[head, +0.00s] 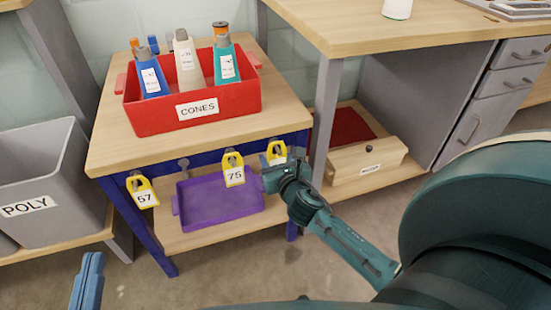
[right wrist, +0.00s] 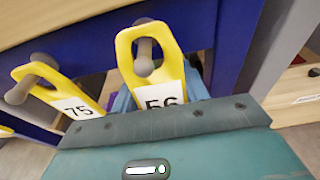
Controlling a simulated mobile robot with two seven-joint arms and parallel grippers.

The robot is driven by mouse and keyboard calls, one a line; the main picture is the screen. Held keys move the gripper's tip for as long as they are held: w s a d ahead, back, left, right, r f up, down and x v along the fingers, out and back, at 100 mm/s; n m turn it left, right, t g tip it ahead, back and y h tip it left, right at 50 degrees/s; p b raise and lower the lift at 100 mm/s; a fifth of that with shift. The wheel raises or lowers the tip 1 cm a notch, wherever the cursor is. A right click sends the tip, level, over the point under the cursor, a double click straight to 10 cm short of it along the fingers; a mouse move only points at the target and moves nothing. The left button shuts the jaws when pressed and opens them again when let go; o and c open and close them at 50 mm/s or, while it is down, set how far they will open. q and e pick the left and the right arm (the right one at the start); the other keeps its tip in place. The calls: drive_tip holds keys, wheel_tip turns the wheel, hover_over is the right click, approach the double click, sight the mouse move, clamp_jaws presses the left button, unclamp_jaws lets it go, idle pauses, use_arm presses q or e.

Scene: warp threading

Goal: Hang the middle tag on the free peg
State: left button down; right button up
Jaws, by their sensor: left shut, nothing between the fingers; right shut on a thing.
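Three yellow tags hang along the blue front rail of the cart: tag 57 (head: 143,191) at left, tag 75 (head: 234,170) in the middle and tag 56 (head: 277,151) at right. A bare grey peg (head: 183,162) shows between tags 57 and 75. My right gripper (head: 268,175) is shut on the lower part of tag 56. In the right wrist view, tag 56 (right wrist: 152,55) has a peg knob (right wrist: 145,58) in its hole, and tag 75 (right wrist: 62,92) hangs beside it. My left gripper (head: 88,275) is shut and empty at bottom left, away from the rail.
A red CONES box (head: 155,121) with several cones stands on the cart top. A purple tray (head: 208,210) lies on the shelf below the tags. A grey POLY bin (head: 50,170) is at left. A workbench leg (head: 325,110) stands close to the right of tag 56.

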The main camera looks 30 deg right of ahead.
drive_tip(key=o, duration=1)
drive_tip(key=shift+o, duration=0.2)
drive_tip(key=shift+s, duration=0.1)
drive_tip(key=p+v, duration=0.3)
drive_tip(key=v, duration=1)
